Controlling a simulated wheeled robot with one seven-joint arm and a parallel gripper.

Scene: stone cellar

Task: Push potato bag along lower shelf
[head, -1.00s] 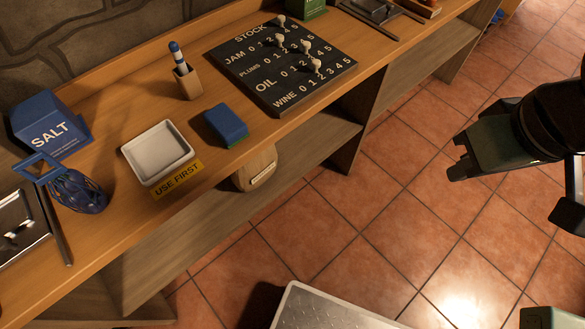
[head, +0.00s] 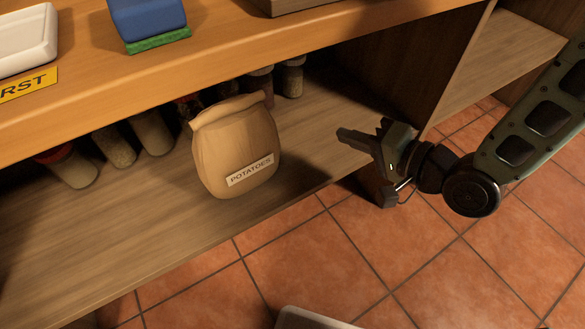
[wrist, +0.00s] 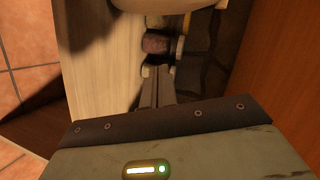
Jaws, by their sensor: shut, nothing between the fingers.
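The potato bag (head: 235,150), a tan sack with a folded top and a white POTATOES label, stands upright on the lower shelf (head: 110,232). My gripper (head: 345,137) is shut and empty, its fingers pointing left toward the bag's right side with a clear gap between them. In the wrist view, the shut fingers (wrist: 158,92) reach over the pale shelf board (wrist: 95,65). A pale rounded shape at the top edge of that view looks like the bag (wrist: 155,5), mostly cut off.
Several jars (head: 150,132) stand behind the bag along the back of the shelf, with more jars (head: 291,77) to its right. The shelf in front and left of the bag is bare. The worktop (head: 200,52) overhangs above, and an upright panel (head: 440,75) stands right of the bag.

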